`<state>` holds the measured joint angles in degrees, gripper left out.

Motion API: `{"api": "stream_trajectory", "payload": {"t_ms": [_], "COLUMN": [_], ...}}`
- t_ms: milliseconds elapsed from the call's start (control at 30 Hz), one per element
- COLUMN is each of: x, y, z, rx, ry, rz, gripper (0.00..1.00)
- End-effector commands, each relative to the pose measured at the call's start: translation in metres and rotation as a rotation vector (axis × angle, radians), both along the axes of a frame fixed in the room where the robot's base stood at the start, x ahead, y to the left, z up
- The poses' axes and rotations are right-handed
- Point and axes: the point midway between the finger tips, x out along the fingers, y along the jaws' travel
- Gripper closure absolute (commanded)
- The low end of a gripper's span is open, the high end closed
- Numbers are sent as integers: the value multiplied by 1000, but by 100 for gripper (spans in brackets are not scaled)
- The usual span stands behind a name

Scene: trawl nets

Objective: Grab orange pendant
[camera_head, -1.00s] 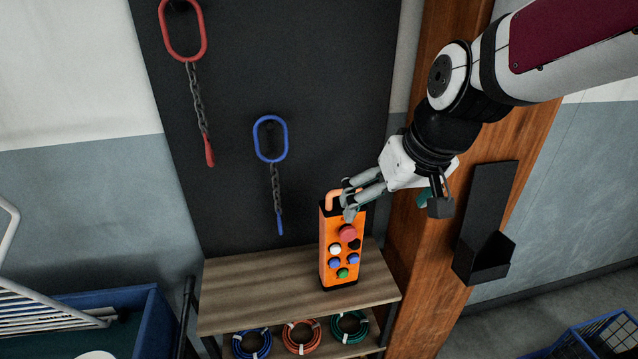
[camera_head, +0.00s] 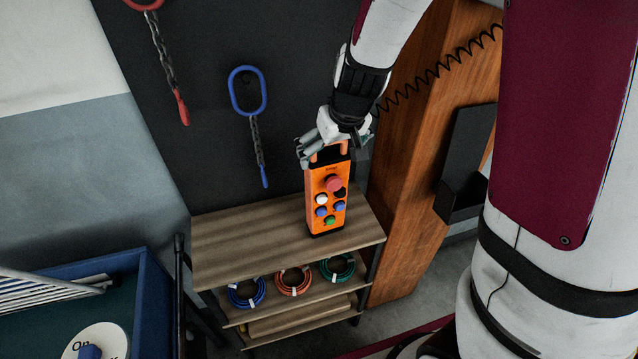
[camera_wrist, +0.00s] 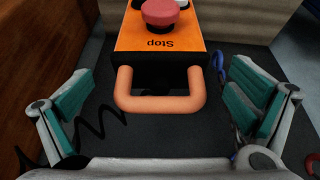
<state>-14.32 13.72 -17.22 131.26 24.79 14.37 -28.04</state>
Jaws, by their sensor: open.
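The orange pendant (camera_head: 328,202) stands upright on the wooden shelf top (camera_head: 237,239), with a red stop button, several coloured buttons and an orange loop handle at its top. In the wrist view the pendant (camera_wrist: 136,42) is ahead, and its handle (camera_wrist: 160,104) lies between the fingers. My gripper (camera_head: 322,152) is at the top of the pendant from above, around the handle. Its fingers, with teal pads, are spread wide on both sides in the wrist view (camera_wrist: 157,110), with gaps to the handle.
A blue chain sling (camera_head: 248,92) and a red one (camera_head: 181,106) hang on the dark board. Coiled cables (camera_head: 293,282) lie on the lower shelf. A wooden post (camera_head: 420,190) with a black holder (camera_head: 462,195) stands right. A blue bin (camera_head: 155,300) is at lower left.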

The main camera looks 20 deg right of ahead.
Motion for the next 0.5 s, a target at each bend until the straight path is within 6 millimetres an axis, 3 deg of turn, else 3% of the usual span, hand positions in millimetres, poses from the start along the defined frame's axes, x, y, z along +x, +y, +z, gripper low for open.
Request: {"api": "stream_trajectory", "payload": {"t_ms": [167,500], "x": [4,23], "y": [0,1], "z": [-10,-50], "rx": [0,1], "ry": [2,2], "rz": [0,-2], "gripper": [0,0]}}
